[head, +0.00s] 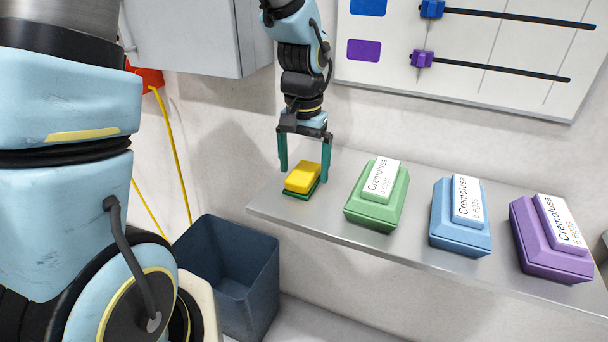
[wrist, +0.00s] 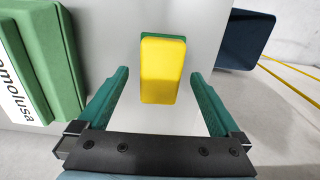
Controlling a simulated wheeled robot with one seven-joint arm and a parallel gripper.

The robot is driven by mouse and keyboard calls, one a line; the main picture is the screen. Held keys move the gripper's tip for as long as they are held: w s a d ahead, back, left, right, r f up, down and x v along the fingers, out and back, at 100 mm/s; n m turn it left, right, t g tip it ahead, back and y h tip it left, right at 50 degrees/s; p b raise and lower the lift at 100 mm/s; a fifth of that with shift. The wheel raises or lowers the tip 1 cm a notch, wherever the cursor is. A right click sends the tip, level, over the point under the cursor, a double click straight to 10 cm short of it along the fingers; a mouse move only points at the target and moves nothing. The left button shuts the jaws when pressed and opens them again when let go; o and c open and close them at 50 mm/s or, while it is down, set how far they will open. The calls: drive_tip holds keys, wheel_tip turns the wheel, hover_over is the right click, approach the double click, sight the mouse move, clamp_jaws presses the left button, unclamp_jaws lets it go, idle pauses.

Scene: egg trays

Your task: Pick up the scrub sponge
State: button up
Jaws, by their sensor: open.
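The scrub sponge (head: 303,178) is yellow with a green base. It lies at the left end of the metal shelf in the head view. My gripper (head: 304,169) is above it, pointing down, with its green fingers apart. In the wrist view the sponge (wrist: 162,70) shows its yellow top and a green edge at the far side. There my open gripper (wrist: 161,85) has one finger on each side of the sponge, with a gap on both sides. Nothing is held.
A green egg box (head: 376,207), a blue one (head: 460,235) and a purple one (head: 551,256) stand to the right on the shelf (head: 330,226). A dark blue bin (head: 232,275) stands below left. A grey wall box (head: 196,35) and a slider panel (head: 480,50) are behind.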

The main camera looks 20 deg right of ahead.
wheel_tip(320, 180, down, 2)
drive_tip(key=c, duration=1.3)
